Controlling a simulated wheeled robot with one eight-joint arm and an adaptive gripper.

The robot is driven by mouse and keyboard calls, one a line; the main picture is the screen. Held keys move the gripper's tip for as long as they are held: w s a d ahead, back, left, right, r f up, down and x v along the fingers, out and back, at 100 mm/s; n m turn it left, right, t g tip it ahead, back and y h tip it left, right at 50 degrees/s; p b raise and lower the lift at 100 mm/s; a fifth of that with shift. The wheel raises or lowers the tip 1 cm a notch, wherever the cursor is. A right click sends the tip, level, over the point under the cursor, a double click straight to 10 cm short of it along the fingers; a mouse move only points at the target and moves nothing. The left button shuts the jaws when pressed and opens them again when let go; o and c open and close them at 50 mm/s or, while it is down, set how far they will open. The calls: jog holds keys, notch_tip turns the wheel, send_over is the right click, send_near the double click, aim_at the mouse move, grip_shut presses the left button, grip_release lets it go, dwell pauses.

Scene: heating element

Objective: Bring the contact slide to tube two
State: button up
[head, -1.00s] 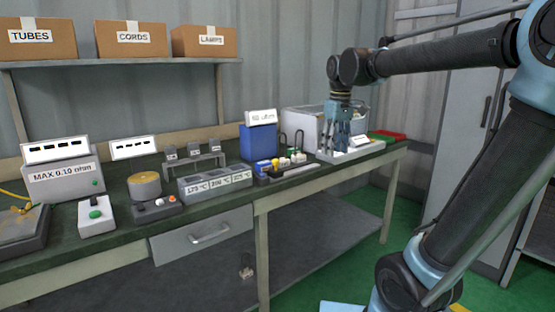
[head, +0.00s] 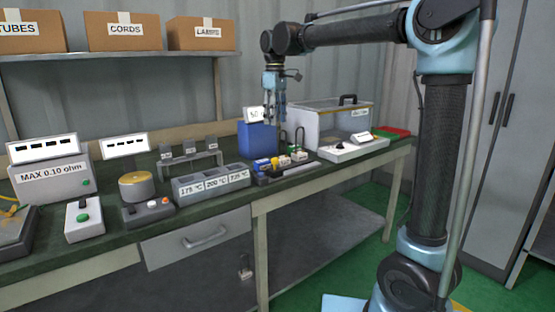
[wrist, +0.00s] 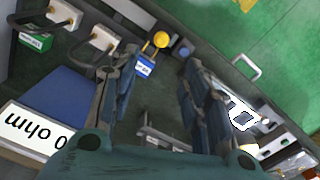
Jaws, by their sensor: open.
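My gripper (head: 275,115) is open and empty above the bench, in front of the blue box. Its two fingers also show in the wrist view (wrist: 162,65), apart. Between and beyond them is a yellow knob (wrist: 161,40) with a blue tag (wrist: 145,68), seemingly the contact slide. The knob also shows in the head view (head: 275,162), low on a dark base. Beside it, white blocks (wrist: 104,38) with dark curved tubes (wrist: 86,49) stand in a row; one has a green tag (wrist: 35,42). I cannot tell which is tube two.
The blue box (head: 257,138) with an ohm sign stands close to my gripper. A clear-lidded case (head: 335,118) and a white panel (head: 350,149) are to the right. A grey block with temperature labels (head: 210,183) is left. The bench's front edge is near.

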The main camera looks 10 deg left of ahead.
aim_at(275, 158)
notch_tip(275, 158, down, 16)
jog(key=shift+s+a+r, duration=0.1)
jog(key=shift+a+r, duration=0.05)
jog(key=shift+r, duration=0.05)
dwell(0.4)
grip_shut()
